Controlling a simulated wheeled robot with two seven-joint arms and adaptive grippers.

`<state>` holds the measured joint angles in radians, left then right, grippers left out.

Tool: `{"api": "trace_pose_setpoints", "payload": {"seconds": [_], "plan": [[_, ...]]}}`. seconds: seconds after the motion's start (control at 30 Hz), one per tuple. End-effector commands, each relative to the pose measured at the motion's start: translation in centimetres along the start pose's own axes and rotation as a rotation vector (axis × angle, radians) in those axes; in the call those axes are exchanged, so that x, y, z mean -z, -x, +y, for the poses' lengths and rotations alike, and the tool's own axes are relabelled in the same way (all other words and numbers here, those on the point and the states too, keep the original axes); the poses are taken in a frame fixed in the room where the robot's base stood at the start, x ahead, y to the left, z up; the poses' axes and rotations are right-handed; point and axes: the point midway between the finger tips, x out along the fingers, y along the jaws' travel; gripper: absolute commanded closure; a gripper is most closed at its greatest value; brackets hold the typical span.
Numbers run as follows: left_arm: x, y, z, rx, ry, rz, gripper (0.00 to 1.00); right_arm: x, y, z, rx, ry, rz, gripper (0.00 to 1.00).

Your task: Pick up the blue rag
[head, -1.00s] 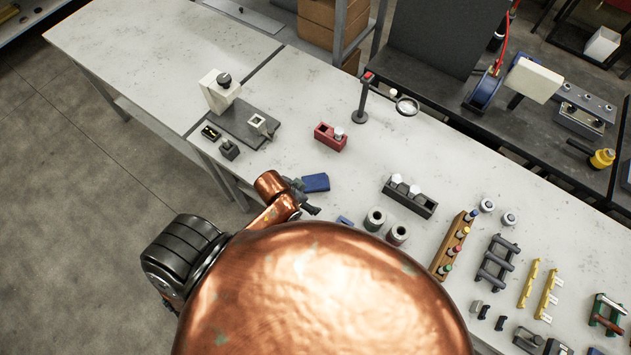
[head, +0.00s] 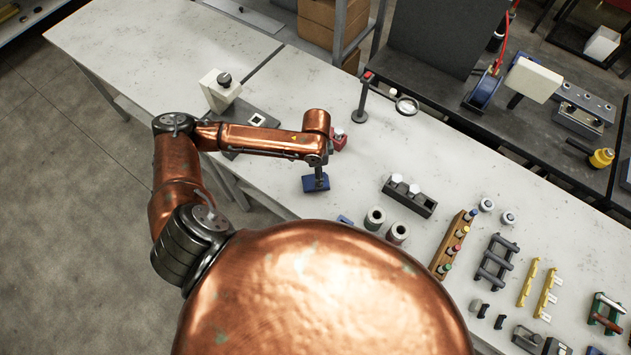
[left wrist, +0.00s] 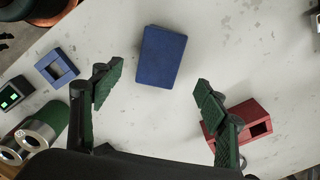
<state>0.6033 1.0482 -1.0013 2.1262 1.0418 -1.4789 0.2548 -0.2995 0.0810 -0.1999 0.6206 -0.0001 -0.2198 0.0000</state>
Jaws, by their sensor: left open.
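The blue rag (head: 312,185) lies flat on the white bench top, a folded rectangle. In the head view my left gripper (head: 319,180) is over it, pointing down and hiding part of it. In the left wrist view the rag (left wrist: 162,57) shows whole, ahead of and between the fingers. My left gripper (left wrist: 156,88) is open and empty, its green-padded fingers wide apart. The fingers look clear of the rag; the exact height above it cannot be told. My right gripper is not in view.
A red block (left wrist: 235,120) with a square opening sits close by the right finger in the wrist view. A blue square frame (left wrist: 57,68) and metal rings (left wrist: 38,132) lie to the left. A dark holder with white-topped parts (head: 409,197) stands to the right. Bench around the rag is bare.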

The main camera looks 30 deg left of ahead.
Motion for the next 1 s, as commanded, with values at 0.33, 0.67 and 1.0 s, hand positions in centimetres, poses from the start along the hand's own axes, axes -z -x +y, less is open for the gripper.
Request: {"api": "trace_pose_setpoints", "payload": {"seconds": [0.33,0.67,1.0], "plan": [[-0.1,-4.1,0.0,-0.002,0.002,-0.002,0.33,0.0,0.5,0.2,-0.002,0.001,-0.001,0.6],[0.0,-7.2,-0.1,0.0,-0.002,0.001,0.33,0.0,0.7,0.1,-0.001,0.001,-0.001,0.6],[0.0,-7.2,-0.1,0.0,-0.002,0.001,0.44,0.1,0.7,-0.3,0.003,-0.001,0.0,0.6]]}}
